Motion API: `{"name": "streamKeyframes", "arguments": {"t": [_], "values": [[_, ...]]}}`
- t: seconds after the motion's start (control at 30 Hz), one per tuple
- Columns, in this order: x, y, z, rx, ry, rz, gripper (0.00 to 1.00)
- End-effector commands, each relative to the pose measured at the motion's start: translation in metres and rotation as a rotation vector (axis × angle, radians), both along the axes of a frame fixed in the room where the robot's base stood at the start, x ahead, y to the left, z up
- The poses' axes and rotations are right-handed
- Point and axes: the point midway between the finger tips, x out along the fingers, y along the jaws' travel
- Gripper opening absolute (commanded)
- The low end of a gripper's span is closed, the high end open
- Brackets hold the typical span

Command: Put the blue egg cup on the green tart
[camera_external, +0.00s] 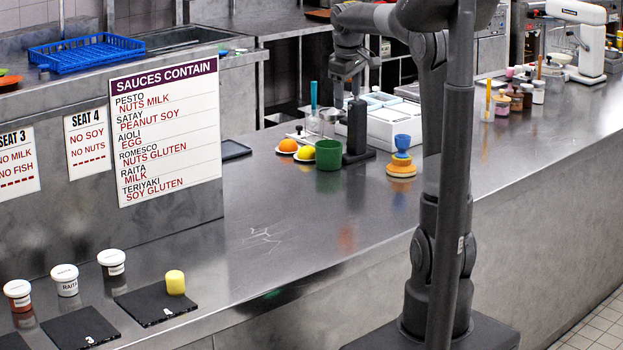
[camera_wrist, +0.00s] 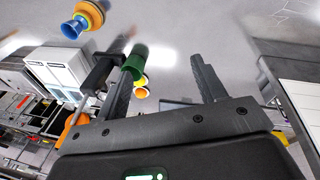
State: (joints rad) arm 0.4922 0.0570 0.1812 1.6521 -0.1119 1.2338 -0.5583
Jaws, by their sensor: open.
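The blue egg cup (camera_external: 402,142) stands upright on a stack of rounded yellow and orange pieces (camera_external: 401,170) on the steel counter. In the wrist view the egg cup (camera_wrist: 71,30) is at the upper left. A plain green cylinder (camera_external: 328,155) stands on the counter left of the stack; it also shows in the wrist view (camera_wrist: 134,61), close to one finger. I cannot make out a clear green tart. My gripper (camera_external: 347,103) is open and empty, above the counter behind the green cylinder and left of the egg cup. In the wrist view its fingers (camera_wrist: 163,70) are spread.
A dark upright stand (camera_external: 357,135) is just right of the green cylinder. An orange ball-like item (camera_external: 288,145) and a yellow item (camera_external: 306,153) lie left of it. White bins (camera_external: 385,125) stand behind. The counter (camera_external: 300,215) in front is clear.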

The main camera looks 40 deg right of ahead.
Motion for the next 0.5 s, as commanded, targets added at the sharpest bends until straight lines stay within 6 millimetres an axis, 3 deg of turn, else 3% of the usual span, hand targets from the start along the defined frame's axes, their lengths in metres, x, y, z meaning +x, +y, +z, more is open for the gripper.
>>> {"name": "streamKeyframes", "arguments": {"t": [0.03, 0.2, 0.5], "values": [[-0.014, 0.02, 0.004, -0.004, -0.022, -0.006, 0.64], [-0.062, 0.073, 0.003, 0.009, -0.102, -0.053, 0.64], [-0.156, 0.141, -0.026, 0.094, -0.243, -0.14, 0.64]]}}
